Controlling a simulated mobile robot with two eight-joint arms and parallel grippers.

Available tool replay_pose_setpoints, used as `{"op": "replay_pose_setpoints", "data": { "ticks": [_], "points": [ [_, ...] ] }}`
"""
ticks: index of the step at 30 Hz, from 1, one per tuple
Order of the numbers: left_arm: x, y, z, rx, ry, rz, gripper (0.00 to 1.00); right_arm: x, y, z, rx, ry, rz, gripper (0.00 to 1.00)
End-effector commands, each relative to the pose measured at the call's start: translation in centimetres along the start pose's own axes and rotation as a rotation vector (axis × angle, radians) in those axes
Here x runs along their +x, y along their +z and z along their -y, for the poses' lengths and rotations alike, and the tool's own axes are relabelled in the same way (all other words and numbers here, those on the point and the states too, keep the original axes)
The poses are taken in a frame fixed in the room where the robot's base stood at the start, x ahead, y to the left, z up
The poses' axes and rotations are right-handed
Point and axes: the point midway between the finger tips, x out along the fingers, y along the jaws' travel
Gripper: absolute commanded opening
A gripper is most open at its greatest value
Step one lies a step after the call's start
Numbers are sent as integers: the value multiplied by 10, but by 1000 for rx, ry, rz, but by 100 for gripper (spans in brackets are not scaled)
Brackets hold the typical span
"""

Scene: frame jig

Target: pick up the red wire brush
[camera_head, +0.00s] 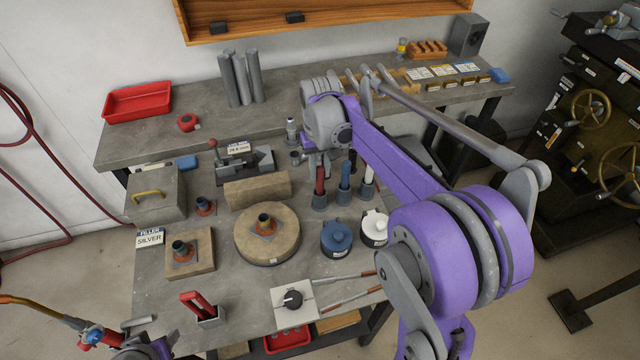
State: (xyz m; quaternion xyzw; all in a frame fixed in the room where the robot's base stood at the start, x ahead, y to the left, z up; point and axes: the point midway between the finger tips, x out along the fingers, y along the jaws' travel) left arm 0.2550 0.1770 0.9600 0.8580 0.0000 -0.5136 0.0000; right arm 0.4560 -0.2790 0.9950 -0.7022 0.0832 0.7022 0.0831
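A red-handled brush (320,181) stands upright in a small dark holder near the middle of the front bench. A blue-handled one (345,176) and a white-handled one (368,172) stand in similar holders to its right. My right gripper (320,162) points down from my purple arm, right at the top of the red handle. My wrist covers much of it, so I cannot tell whether its fingers are open or touch the handle. Part of my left arm shows at the bottom left edge; its gripper (140,323) is only partly visible and its opening is unclear.
A round tan block (267,244), a square tan block (188,263), a blue pot (336,239) and a white pot (374,228) stand on the front bench. A grey vise (243,163) is behind. A red tray (137,103) sits on the back bench. My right arm spans the right side.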

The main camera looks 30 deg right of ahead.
Motion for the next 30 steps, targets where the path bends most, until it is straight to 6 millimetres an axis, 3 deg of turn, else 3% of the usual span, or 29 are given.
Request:
{"op": "replay_pose_setpoints", "data": {
  "ticks": [1, 4, 17, 30],
  "points": [
    [0, 0, 0, 0, 0, 0, 50, 0, 0, 0, 0, 0, 0, 15],
    [0, 0, 0, 0, 0, 0, 50, 0, 0, 0, 0, 0, 0, 0],
    [0, 0, 0, 0, 0, 0, 50, -6, 0, 0, 0, 0, 0, 0],
    [-4, -5, 0, 0, 0, -5, 50, -85, 0, 0, 0, 0, 0, 0]
  ]
}}
